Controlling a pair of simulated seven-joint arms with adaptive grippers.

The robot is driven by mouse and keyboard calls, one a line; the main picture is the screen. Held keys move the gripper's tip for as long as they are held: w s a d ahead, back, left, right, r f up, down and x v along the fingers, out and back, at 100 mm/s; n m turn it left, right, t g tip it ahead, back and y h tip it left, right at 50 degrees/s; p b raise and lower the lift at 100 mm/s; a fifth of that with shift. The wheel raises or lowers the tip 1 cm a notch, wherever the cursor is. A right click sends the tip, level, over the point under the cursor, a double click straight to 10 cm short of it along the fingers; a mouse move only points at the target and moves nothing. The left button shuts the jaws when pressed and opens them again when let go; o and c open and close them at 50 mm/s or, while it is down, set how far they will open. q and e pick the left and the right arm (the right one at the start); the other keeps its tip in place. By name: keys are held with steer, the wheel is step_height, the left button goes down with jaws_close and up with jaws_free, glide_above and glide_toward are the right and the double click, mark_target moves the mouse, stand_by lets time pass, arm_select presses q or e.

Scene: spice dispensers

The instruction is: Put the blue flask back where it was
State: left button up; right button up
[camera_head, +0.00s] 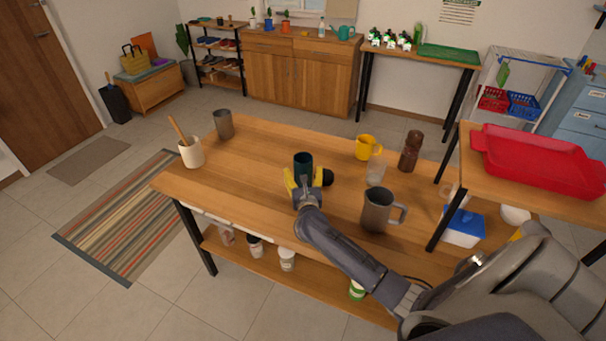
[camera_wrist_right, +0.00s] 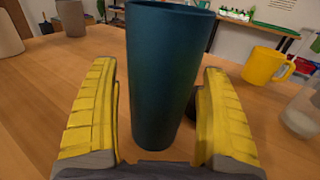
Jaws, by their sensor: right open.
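The blue flask (camera_head: 303,161) is a dark teal, open-topped cylinder standing upright on the wooden table (camera_head: 260,152). My right gripper (camera_head: 304,179) is low at the near side of the flask, with one yellow finger on each side. In the right wrist view the flask (camera_wrist_right: 165,75) stands between the two fingers, with a visible gap on the left and a smaller one on the right. The gripper is open. The base of the flask is partly hidden by the gripper. My left gripper is not in view.
A dark round object (camera_head: 327,177) lies right beside the flask. Further right are a yellow mug (camera_head: 366,147), a clear glass (camera_head: 375,173), a brown grinder (camera_head: 410,151) and a grey mug (camera_head: 377,210). A grey cup (camera_head: 224,124) and a cream pot (camera_head: 191,153) stand left.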

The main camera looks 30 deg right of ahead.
steer(key=shift+r, duration=0.1)
steer(key=v, duration=1.1)
steer(key=shift+s+a, duration=0.3)
steer(key=shift+s, duration=0.1)
steer(key=shift+r, duration=0.1)
